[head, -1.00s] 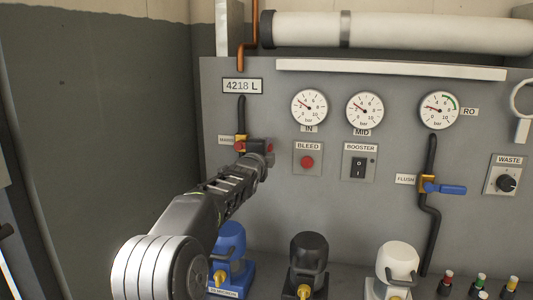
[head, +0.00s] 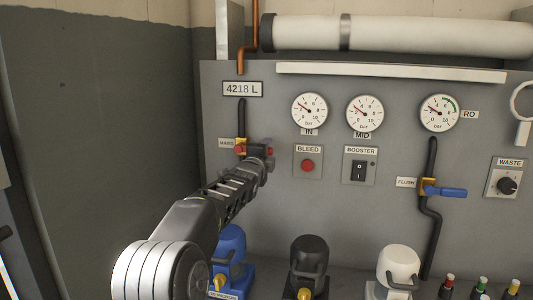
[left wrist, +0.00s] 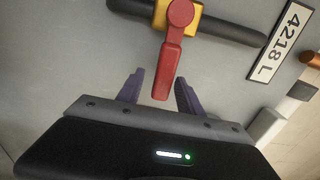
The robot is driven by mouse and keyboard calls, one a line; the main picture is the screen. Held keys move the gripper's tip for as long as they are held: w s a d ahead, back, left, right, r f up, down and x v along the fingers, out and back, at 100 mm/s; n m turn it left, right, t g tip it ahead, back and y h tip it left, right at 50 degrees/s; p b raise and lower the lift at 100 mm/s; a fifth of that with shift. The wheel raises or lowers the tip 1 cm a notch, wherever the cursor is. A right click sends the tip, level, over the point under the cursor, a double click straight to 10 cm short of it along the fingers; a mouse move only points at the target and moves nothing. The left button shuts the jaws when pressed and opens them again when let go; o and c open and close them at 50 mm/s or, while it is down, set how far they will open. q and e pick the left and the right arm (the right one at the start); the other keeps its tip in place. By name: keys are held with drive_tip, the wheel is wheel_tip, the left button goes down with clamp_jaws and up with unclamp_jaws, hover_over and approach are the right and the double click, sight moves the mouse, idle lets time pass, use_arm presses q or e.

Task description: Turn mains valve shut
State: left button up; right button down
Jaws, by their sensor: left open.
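The mains valve is a brass body with a red lever on a dark vertical pipe, at the left of the grey panel. In the head view its brass body and red hub (head: 240,148) show beside the MAINS label, and my gripper hides much of the lever. In the left wrist view the red lever (left wrist: 170,65) points toward my gripper, its free end between the two purple fingers. My left gripper (left wrist: 159,93) is open around the lever end, with a gap visible on each side. It also shows in the head view (head: 266,149). My right gripper is not in view.
The red BLEED button (head: 308,165) and BOOSTER switch (head: 358,169) are right of my left gripper. The blue-handled FLUSH valve (head: 446,192) is farther right. Blue (head: 231,245), black (head: 309,256) and white (head: 398,263) housings stand below. A counter plate (head: 242,89) is above the valve.

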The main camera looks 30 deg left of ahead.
use_arm(q)
drive_tip(key=shift+s, duration=0.1)
drive_tip(key=b+v, duration=0.2)
drive_tip(key=v, duration=0.5)
drive_tip(key=shift+s+d, duration=0.15)
drive_tip(key=shift+s, duration=0.15)
idle(0.6)
